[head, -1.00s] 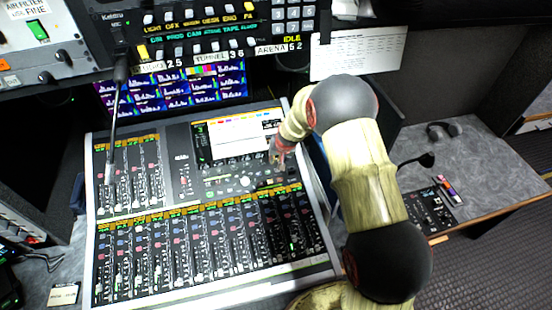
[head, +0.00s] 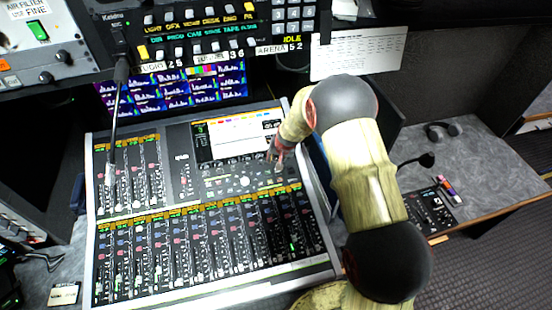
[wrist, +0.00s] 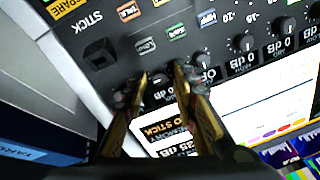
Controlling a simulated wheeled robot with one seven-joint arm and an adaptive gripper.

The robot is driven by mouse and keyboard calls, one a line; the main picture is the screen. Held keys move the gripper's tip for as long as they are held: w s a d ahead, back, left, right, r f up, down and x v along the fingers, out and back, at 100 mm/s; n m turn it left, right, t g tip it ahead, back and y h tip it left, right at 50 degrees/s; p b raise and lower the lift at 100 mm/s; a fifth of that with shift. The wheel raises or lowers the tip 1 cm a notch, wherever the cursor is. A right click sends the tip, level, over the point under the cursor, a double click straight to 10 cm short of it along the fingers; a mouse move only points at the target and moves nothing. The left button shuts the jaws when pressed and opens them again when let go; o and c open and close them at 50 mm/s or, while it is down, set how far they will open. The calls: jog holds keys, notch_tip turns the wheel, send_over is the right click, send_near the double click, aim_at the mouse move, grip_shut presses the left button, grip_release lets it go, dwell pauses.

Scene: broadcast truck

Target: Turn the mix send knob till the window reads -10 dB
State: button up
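My gripper (wrist: 161,80) points down at the right part of the mixing desk's control section. In the wrist view, which is upside down, its two fingers stand either side of a small dark knob (wrist: 160,83) with a slight gap, so it looks open around it; contact is unclear. Other knobs, such as one (wrist: 245,43), stand in the same row with 0 dB windows (wrist: 241,66). A dark readout panel (wrist: 181,142) on the screen, partly behind the fingers, appears to show about 25 dB; its sign is unclear. In the head view my gripper (head: 277,157) hides the knob.
The desk's bright screen (head: 225,138) lies just beyond the knob row. Fader strips (head: 200,245) fill the front. A gooseneck microphone (head: 118,100) rises at the left. A blue object (wrist: 40,140) lies beside the desk edge in the wrist view.

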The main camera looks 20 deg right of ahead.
jog(key=shift+o, duration=0.3)
jog(key=v, duration=1.2)
jog(key=s+f+g, duration=0.2)
jog(key=s, duration=0.3)
jog(key=s+r+n+t+b, duration=0.1)
jog(key=s+r+b, duration=0.1)
jog(key=s+r, duration=0.4)
jog(key=s+r+n+t+b, duration=0.1)
jog(key=s+r+b, duration=0.2)
jog(key=s, duration=1.1)
jog(key=s+a+r+n+b, duration=0.1)
jog(key=s+r+n+b, duration=0.1)
jog(key=s+r, duration=0.7)
jog(key=shift+s+r+t+h+b, duration=0.4)
jog(key=shift+s+b, duration=0.3)
jog(key=shift+s, duration=0.25)
